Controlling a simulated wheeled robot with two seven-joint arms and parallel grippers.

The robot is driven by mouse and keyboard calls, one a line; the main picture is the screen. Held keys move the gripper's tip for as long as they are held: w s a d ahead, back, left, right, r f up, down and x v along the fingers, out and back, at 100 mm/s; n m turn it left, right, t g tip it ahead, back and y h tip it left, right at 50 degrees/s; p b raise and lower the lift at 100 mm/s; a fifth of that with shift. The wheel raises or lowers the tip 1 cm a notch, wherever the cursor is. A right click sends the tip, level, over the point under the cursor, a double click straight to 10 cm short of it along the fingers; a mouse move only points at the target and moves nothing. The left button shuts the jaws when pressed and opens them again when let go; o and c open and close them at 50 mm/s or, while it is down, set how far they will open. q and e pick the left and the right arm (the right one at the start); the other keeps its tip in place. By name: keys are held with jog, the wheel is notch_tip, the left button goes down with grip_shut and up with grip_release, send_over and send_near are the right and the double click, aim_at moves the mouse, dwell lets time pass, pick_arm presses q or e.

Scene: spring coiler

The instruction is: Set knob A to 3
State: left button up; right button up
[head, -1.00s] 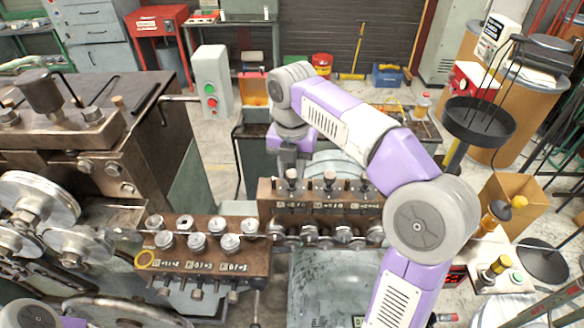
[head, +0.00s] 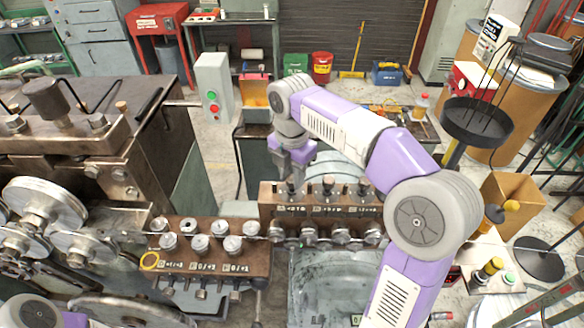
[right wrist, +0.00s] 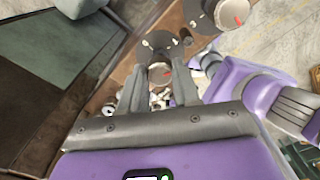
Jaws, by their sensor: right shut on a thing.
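Knob A (head: 291,189) is the leftmost of three knobs on top of the brown back block (head: 268,207), above a label that seems to begin with A. My right gripper (head: 294,177) points down over it, with its fingers at the knob. The gripper is shut on this knob. My left gripper is out of view.
Two similar knobs, the middle one (head: 328,187) and the right one (head: 363,188), stand close by on the same block. Heavy machine parts with wheels (head: 45,208) fill the left.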

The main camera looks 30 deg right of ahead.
jog(key=m+p, duration=0.1)
jog(key=m, duration=0.2)
jog(key=shift+r+m+p, duration=0.15)
jog(key=shift+m+p, duration=0.25)
jog(key=m+p, duration=0.1)
jog(key=m, duration=0.2)
jog(key=shift+m, duration=0.3)
jog(key=m+p, duration=0.1)
jog(key=m, duration=0.2)
jog(key=shift+m+p, duration=0.3)
jog(key=shift+p, duration=0.05)
jog(key=m+p, duration=0.1)
jog(key=m, duration=0.2)
jog(key=shift+m, duration=0.3)
jog(key=m, duration=0.3)
jog(key=shift+m+p, duration=0.3)
jog(key=shift+p, duration=0.05)
jog(key=m, duration=0.4)
jog(key=shift+m+p, duration=0.3)
jog(key=m, duration=0.4)
jog(key=shift+m, duration=0.3)
jog(key=shift+m+p, duration=0.4)
jog(key=shift+m, duration=1.4)
